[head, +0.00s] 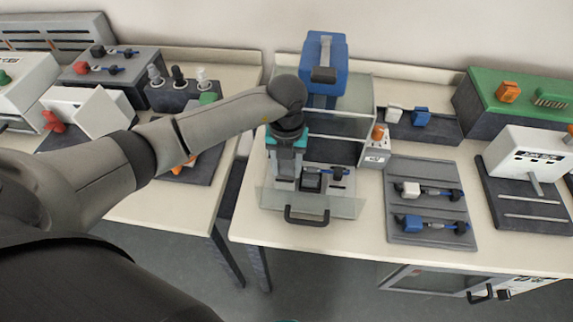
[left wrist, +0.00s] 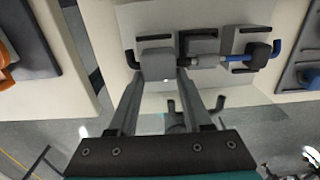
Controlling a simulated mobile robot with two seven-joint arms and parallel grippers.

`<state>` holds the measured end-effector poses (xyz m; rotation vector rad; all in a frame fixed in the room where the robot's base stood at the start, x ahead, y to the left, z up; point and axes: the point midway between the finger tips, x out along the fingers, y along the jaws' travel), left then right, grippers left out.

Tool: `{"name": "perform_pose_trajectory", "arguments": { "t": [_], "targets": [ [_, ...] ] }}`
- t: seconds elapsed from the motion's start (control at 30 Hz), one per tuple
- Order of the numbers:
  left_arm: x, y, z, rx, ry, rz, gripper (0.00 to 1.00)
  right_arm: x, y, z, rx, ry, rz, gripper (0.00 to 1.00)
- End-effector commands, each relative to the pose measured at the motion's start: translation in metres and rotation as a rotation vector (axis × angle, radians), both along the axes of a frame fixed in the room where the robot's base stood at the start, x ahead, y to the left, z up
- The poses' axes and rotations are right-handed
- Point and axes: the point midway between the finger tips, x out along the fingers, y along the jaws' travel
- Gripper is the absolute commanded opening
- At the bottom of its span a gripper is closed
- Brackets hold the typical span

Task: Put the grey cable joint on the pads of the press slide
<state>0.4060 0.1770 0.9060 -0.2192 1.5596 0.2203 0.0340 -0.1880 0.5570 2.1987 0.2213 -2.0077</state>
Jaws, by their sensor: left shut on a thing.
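The grey cable joint has a grey box-shaped housing (left wrist: 157,65), a blue cable and a black plug (left wrist: 258,52). In the left wrist view my left gripper (left wrist: 158,80) is shut on the housing. The joint lies across the press slide (left wrist: 150,17), over its grey pads (left wrist: 245,38) and a black square block (left wrist: 198,43). Contact with the pads cannot be told. In the head view my left gripper (head: 284,178) points down over the left part of the slide (head: 330,207) and hides the housing; the black plug (head: 349,173) shows at right. My right gripper is not in view.
The press has a blue head (head: 325,65), clear side panels, a black front handle (head: 306,217) and an orange button (head: 377,132). A grey tray (head: 430,207) at right holds a light grey joint and a blue joint. Bare table lies in front of the press.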

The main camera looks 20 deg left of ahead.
Motion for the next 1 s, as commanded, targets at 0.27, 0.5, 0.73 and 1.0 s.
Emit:
{"name": "perform_pose_trajectory", "arguments": {
  "t": [0.27,0.5,0.73,1.0],
  "targets": [
    [0.0003,-0.0003,0.0007,-0.001,-0.001,0.0,0.0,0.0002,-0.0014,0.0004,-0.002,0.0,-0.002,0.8],
    [0.0002,-0.0003,-0.0036,-0.001,0.0,0.0,0.0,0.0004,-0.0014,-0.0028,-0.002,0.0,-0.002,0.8],
    [0.0003,-0.0002,-0.0073,-0.001,-0.001,0.0,0.51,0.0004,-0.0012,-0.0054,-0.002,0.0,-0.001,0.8],
    [0.0002,0.0,-0.0068,-0.001,0.0,0.0,0.82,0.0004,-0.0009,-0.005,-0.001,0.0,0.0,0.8]
  ]
}}
